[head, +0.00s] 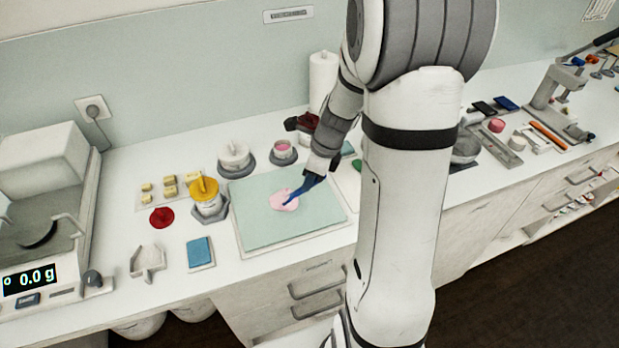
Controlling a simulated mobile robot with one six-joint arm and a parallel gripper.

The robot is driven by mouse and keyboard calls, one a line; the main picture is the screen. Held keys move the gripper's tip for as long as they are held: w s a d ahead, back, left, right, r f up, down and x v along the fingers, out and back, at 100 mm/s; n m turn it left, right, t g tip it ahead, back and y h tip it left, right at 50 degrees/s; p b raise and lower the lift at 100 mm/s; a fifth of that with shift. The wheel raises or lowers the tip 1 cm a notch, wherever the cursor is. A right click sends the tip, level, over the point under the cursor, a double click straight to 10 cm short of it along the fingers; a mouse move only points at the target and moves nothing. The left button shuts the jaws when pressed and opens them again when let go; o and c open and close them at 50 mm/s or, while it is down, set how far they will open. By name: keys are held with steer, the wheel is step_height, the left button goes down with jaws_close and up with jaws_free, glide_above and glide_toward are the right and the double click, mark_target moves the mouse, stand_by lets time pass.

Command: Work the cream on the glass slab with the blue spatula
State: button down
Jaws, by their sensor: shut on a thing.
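The glass slab (262,237) is a pale green square on a white base near the front of the bench, in the head view. A patch of pink cream (280,201) lies near its middle. My gripper (318,168) is above the slab's back right part and is shut on the blue spatula (304,186). The spatula slants down to the left, and its tip is at the pink cream. I cannot tell how firmly it touches the glass. The fingertips are small and partly hidden by the wrist.
A yellow-topped jar (206,193) stands close left of the slab. A white lidded pot (235,157) and a small pot with pink contents (283,150) stand behind it. A blue pad (200,252), a white scoop (147,261) and a scale (42,235) are further left.

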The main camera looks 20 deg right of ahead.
steer(key=shift+s+a+p, duration=0.25)
steer(key=shift+s+p, duration=0.15)
steer(key=shift+s, duration=0.05)
steer(key=shift+w+d+p, duration=0.55)
steer(key=shift+w+d, duration=0.55)
steer(key=shift+w, duration=0.8)
steer(key=shift+s+a, duration=0.35)
steer(key=shift+s, duration=0.3)
steer(key=shift+s+a, duration=0.4)
steer(key=shift+s, duration=0.2)
steer(key=shift+s+a, duration=0.35)
steer(key=shift+s, duration=0.3)
steer(key=shift+w+d+p, duration=0.55)
steer(key=shift+w+d, duration=0.6)
steer(key=shift+w, duration=0.75)
steer(key=shift+s+a, duration=0.6)
steer(key=shift+s, duration=0.35)
steer(key=shift+s+a, duration=0.55)
steer(key=shift+s, duration=0.4)
steer(key=shift+w+d, duration=0.3)
steer(key=shift+w, duration=0.2)
steer(key=shift+w+d, duration=0.3)
steer(key=shift+w, duration=0.2)
steer(key=shift+r+p, duration=0.1)
steer(key=shift+p, duration=0.2)
